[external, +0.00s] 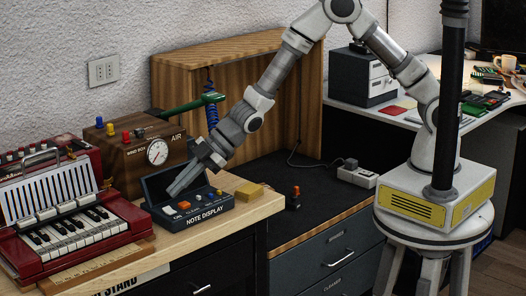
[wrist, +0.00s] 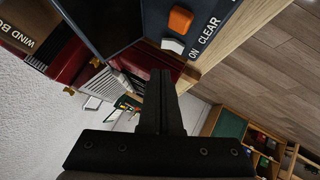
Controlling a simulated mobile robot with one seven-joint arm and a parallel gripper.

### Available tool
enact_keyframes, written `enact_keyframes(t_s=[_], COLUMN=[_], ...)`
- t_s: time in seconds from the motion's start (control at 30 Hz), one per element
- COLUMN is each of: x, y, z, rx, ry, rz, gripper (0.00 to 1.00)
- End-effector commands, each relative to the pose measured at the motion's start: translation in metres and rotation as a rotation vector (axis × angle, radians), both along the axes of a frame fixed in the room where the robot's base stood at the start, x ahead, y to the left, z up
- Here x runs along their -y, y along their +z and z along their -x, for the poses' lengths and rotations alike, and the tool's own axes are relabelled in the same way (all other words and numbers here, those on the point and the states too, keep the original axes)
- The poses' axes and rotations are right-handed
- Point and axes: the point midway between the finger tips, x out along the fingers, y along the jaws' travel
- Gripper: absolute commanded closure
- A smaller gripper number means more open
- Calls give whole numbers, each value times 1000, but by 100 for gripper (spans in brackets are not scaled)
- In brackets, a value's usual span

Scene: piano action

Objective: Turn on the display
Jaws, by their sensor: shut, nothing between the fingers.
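The note display (external: 205,211) is a dark blue box on the wooden bench, with its dark screen panel (external: 157,184) tilted up at the back. An orange button (external: 184,205) sits on its front panel. In the wrist view the orange button (wrist: 180,20) is beside the word CLEAR, and a white switch (wrist: 172,45) is beside the word ON. My gripper (external: 174,192) is shut and empty, pointing down at the left part of the display, close in front of the screen. In the wrist view its fingers (wrist: 160,85) lie just below the white switch; I cannot tell whether they touch anything.
A red accordion-like keyboard (external: 75,215) stands left of the display. A wooden air box with a gauge (external: 157,151) and green lever (external: 188,104) stands behind it. A yellow block (external: 249,191) lies to the right. The dark mat (external: 315,190) beyond is mostly clear.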

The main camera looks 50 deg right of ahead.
Motion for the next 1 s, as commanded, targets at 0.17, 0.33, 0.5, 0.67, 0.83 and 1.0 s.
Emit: enact_keyframes(t_s=[0.17,0.33,0.5,0.67,0.83,1.0], x=[3,3,3,3,3,3], y=[-23,-29,-29,-29,-28,-34], z=[-11,-15,-15,-15,-17,-18], rx=[-1,0,0,-1,-25,-50], ry=[-5,-3,-3,-3,-4,-1], rz=[3,1,1,2,5,6], gripper=[100,100,100,100,100,100])
